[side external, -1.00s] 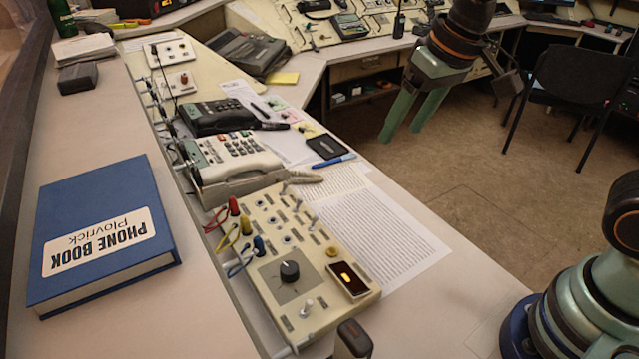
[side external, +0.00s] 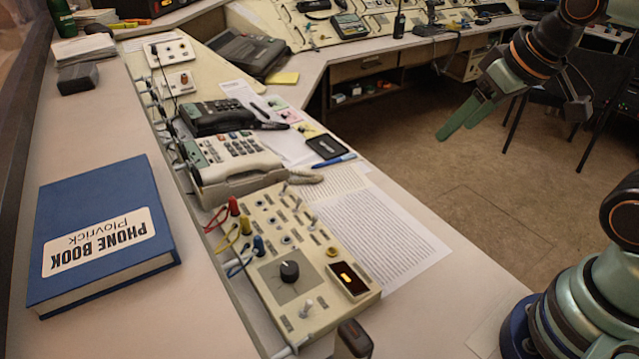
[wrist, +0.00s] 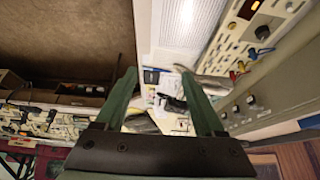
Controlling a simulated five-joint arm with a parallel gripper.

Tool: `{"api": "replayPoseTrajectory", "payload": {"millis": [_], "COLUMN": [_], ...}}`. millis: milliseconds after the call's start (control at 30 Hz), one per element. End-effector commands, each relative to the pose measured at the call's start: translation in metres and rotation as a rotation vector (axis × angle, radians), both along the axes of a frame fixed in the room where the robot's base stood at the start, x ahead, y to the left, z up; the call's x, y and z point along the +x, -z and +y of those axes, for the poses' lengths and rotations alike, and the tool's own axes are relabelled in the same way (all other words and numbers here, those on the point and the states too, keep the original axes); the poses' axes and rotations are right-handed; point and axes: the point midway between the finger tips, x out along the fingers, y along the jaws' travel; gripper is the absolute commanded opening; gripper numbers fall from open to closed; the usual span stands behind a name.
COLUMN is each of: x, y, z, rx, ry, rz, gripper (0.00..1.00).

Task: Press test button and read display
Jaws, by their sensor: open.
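The cream test panel (side external: 290,255) lies on the desk in the side view, with a black knob (side external: 289,271), jacks and switches. A small dark display (side external: 348,280) near its right edge shows a short orange glow; I cannot read it. A round yellow button (side external: 332,251) sits just above the display; its label is too small to read. My gripper (side external: 455,131) is open and empty, in the air over the floor, right of and apart from the panel. In the wrist view, the panel (wrist: 268,28) shows at upper right, beyond the open fingers (wrist: 158,74).
A desk phone (side external: 240,165), printed sheets (side external: 375,230), a blue pen (side external: 334,160) and a black pad (side external: 326,146) lie on the desk. A blue phone book (side external: 100,180) is at left. A dark chair (side external: 560,110) stands behind my gripper.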

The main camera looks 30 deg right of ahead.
Motion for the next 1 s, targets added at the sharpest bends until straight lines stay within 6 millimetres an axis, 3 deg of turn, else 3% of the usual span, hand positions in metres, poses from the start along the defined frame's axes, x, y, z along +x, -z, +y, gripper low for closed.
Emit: {"api": "replayPoseTrajectory", "payload": {"millis": [400, 467, 600, 1000], "x": [0.0002, 0.0002, 0.0001, 0.0001], "y": [-0.0001, -0.0001, -0.0002, -0.0002], "z": [0.0002, 0.0002, 0.0002, 0.0002], "rx": [0.000, 0.000, 0.000, 0.000], "ry": [0.000, 0.000, 0.000, 0.000], "rz": [0.000, 0.000, 0.000, 0.000], "gripper": [0.71, 0.52, 0.00, 0.00]}}
